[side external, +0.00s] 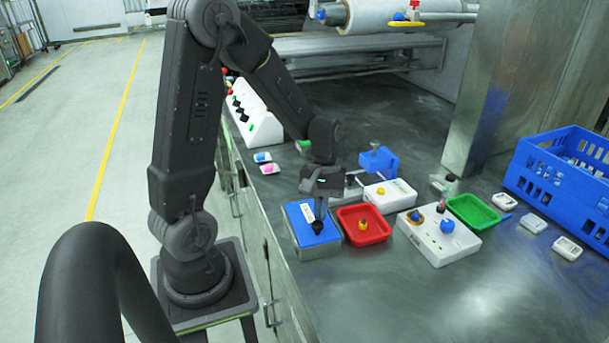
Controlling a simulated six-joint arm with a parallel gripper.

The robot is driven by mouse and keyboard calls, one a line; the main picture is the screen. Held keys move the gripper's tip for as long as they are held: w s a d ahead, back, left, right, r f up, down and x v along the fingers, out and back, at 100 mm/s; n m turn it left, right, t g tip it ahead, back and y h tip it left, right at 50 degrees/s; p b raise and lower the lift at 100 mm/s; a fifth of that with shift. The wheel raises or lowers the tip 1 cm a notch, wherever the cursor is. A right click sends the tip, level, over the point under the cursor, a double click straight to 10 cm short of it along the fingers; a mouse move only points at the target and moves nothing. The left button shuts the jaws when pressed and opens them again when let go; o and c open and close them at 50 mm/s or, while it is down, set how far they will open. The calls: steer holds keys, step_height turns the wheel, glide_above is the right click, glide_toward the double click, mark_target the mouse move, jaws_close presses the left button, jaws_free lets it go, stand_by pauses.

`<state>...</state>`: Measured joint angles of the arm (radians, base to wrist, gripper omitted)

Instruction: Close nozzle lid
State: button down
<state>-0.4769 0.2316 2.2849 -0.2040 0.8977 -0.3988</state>
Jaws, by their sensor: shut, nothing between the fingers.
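My gripper (319,218) is shut and empty. It points down over a metal box with a blue top (300,226) and a white label. Its dark tips are at or just above the blue top; I cannot tell whether they touch it. A blue block (379,161) with a small grey knob above it stands behind and to the right of my gripper. I cannot make out for certain which part is the nozzle lid or how it stands.
A red tray (373,237) holding a yellow knob is right of the box. Behind it is a white box with a yellow knob (381,191). A white control panel (438,254), green tray (487,222) and blue crate (535,182) stand further right. The front right table is clear.

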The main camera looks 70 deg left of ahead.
steer(key=a, duration=0.1)
steer(key=w+a, duration=0.2)
steer(key=shift+w+a+r, duration=0.1)
steer(key=shift+a+r, duration=0.3)
steer(key=v, duration=1)
steer(key=s+d+r+m+t+y, duration=0.1)
steer(key=s+d+r+m+t, duration=0.2)
steer(key=s+d+m, duration=0.2)
steer(key=s+d+r+m+t+y, duration=0.2)
steer(key=s+d+m, duration=0.4)
steer(key=d, duration=0.6)
steer(key=shift+s+r+m+t, duration=0.15)
steer(key=shift+r+m+t, duration=0.25)
steer(key=shift+r+t, duration=0.6)
steer(key=shift+d+f, duration=0.15)
steer(key=shift+f, duration=0.1)
